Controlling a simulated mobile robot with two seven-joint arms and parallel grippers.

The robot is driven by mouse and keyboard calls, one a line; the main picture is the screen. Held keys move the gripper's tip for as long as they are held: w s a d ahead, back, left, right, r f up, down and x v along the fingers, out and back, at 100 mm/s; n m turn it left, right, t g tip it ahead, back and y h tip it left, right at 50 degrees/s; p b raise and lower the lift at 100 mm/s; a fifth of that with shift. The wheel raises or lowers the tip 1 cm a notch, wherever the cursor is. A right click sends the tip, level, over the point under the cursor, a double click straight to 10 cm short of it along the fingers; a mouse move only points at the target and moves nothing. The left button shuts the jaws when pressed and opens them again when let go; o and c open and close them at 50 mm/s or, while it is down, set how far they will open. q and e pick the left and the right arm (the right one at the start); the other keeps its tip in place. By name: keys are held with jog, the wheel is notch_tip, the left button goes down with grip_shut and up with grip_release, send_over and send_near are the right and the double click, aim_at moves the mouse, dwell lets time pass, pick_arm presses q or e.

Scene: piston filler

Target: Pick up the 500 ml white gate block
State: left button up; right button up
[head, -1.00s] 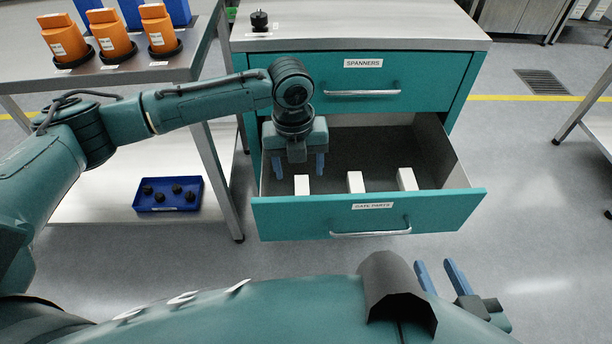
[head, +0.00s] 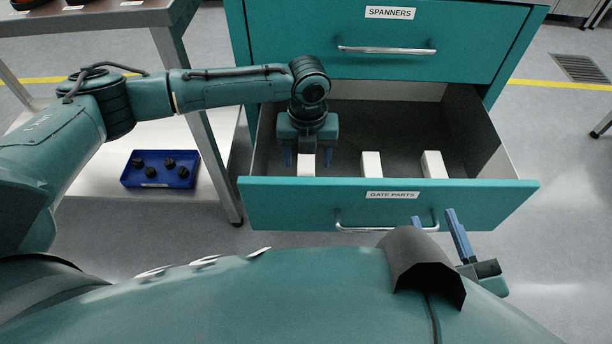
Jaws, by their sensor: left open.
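Three white blocks stand in the open drawer labelled GATE PARTS: a left one (head: 306,166), a middle one (head: 371,165) and a right one (head: 433,164). I cannot read any volume marking, so I cannot tell which is the 500 ml block. My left gripper (head: 307,157) points down into the drawer at the left block, open. Its blue fingers show on either side of that block, with no clear contact. The drawer front hides the block's lower part. My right gripper (head: 434,215) is open and empty in front of the drawer, low at the right.
The drawer front (head: 280,205) and its side walls surround the blocks. The shut SPANNERS drawer (head: 290,40) is above. A blue bin (head: 160,183) with several dark knobs sits on the trolley's lower shelf at left. Floor is clear at right.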

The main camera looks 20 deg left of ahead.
aim_at(306, 169)
pick_arm(q)
jog(key=shift+w+a+f+b, duration=0.2)
jog(key=shift+f+b, duration=0.5)
jog(key=shift+f, duration=0.7)
jog(key=shift+w+a+f+b, duration=0.15)
jog(key=shift+f+b, duration=0.55)
jog(key=shift+f, duration=0.65)
jog(key=shift+d, duration=0.1)
jog(key=shift+c, duration=0.3)
jog(key=c, duration=1.1)
